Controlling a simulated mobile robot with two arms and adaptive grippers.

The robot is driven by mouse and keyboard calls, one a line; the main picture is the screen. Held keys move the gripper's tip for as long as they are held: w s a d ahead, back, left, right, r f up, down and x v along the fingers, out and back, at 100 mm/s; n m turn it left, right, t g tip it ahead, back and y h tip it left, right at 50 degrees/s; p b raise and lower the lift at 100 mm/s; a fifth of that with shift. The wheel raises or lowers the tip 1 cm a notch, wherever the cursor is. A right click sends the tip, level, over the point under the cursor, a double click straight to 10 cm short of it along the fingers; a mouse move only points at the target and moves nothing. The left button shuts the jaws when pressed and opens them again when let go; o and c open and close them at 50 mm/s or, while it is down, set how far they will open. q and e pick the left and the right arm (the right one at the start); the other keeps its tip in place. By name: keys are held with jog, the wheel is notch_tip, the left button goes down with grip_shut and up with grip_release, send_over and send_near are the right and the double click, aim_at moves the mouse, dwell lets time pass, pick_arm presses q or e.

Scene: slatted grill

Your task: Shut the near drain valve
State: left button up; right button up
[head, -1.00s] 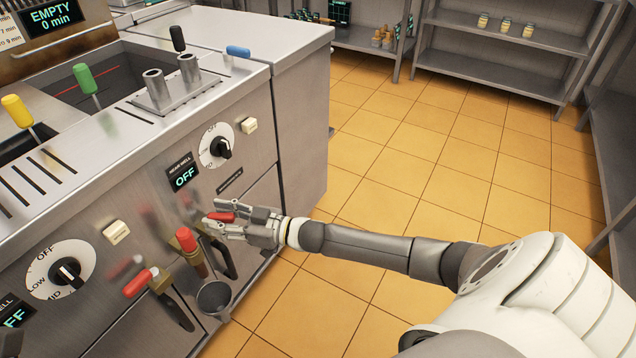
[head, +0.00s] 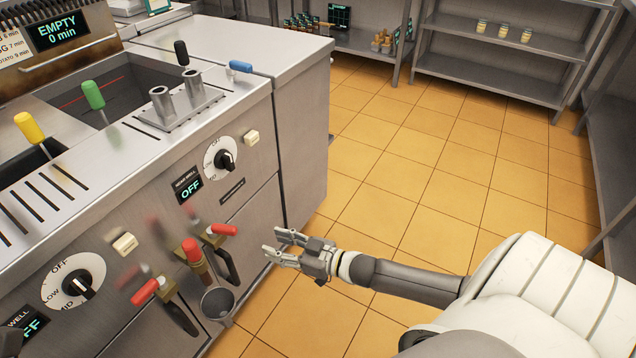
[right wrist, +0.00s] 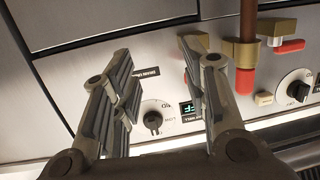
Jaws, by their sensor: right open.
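Two red drain valve handles stick out low on the steel front: the right-hand handle (head: 224,229) and the left-hand handle (head: 145,291), both on brass fittings. I cannot tell from the labels which one is the near valve. Between them stands a red-capped brass pipe (head: 192,250). My right gripper (head: 276,243) is open and empty, to the right of the right-hand handle and apart from it.
Above the valves are a right dial (head: 226,160), a left dial (head: 75,285) and a display reading OFF (head: 190,188). A grey cup-shaped opening (head: 217,302) sits below the pipe. Orange tiled floor (head: 400,150) is clear to the right. Metal shelves (head: 500,60) stand behind.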

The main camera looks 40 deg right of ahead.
jog(key=s+d+f+m+g+h+p, duration=0.1)
jog(key=s+d+f+h+p, duration=0.1)
jog(key=s+f, duration=0.2)
jog(key=s+d+f+m+g+h+p, duration=0.1)
jog(key=s+f, duration=0.4)
jog(key=f, duration=0.5)
jog(key=shift+d+f+g+h+p, duration=0.25)
jog(key=shift+d+g+h+p, duration=0.7)
jog(key=shift+h, duration=0.25)
jog(key=shift+w, duration=0.1)
